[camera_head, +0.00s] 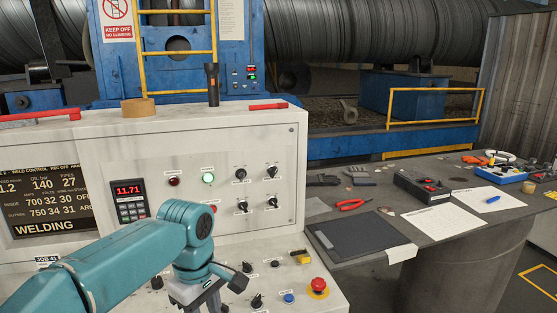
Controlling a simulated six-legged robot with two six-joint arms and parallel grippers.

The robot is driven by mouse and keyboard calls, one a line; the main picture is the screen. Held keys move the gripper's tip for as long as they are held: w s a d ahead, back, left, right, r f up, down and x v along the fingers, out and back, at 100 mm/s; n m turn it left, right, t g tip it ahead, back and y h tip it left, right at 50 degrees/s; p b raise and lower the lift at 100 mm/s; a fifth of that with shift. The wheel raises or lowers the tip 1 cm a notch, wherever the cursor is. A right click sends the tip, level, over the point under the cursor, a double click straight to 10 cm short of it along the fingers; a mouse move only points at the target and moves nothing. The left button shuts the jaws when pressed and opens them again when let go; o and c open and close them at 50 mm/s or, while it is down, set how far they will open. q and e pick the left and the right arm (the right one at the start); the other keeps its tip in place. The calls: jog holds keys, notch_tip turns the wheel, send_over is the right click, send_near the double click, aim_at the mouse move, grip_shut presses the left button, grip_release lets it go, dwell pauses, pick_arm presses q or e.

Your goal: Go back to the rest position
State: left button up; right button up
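My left arm, teal, comes in from the lower left and bends down over the control panel (110,180). My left gripper (205,299) is at the bottom edge, above the lower sloped part of the panel. Its fingertips are cut off or hidden, so I cannot tell whether it is open or shut, or whether it touches a control. My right gripper is not in view. The panel has a green-lit button (208,179), a red digital readout (129,190), several black knobs, a blue button (289,298) and a red emergency stop (318,286).
A flashlight (212,84) and tape roll (138,107) stand on the panel top. Behind is a large spiral pipe (380,35).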

pick_arm(q)
notch_tip(320, 180, down, 22)
jog(key=s+d+m+h, duration=0.2)
jog(key=s+m, duration=0.1)
jog(key=m, duration=0.2)
jog(key=s+f+m+h, duration=0.1)
jog(key=s+f+m, duration=0.3)
jog(key=s+f, duration=1.1)
jog(key=s, duration=0.3)
jog(key=shift+s+f+h, duration=0.2)
jog(key=shift+s+h, duration=0.1)
jog(key=shift+s, duration=0.05)
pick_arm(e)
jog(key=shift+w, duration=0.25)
pick_arm(q)
jog(key=shift+w, duration=0.15)
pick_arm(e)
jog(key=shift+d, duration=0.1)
